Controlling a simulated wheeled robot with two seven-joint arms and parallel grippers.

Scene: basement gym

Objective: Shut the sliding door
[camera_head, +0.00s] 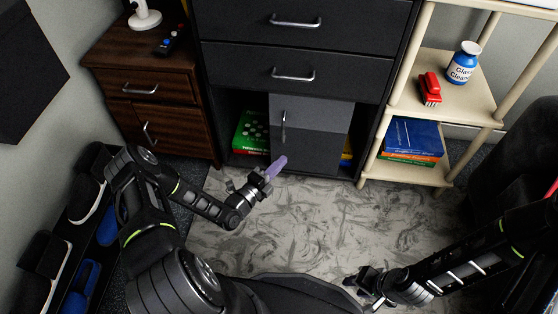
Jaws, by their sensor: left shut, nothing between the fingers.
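The sliding door (318,152) is a grey panel in the lower compartment of the dark cabinet (238,66), with a small upright handle (283,118) near its left edge. It stands in the middle to right part of the compartment. A wide gap is open to its left and a narrow one to its right. My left gripper (279,166) is shut and empty, its purple fingertips in front of the door's lower left edge; I cannot tell whether they touch it. My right gripper (362,284) is low over the floor, away from the door; its finger opening is unclear.
A green box (250,131) shows in the left gap. A wooden nightstand (136,60) stands left of the cabinet. A cream shelf (462,100) on the right holds a cleaner bottle (463,62), a red object (430,89) and books (412,137). The marbled floor (310,220) in front is clear.

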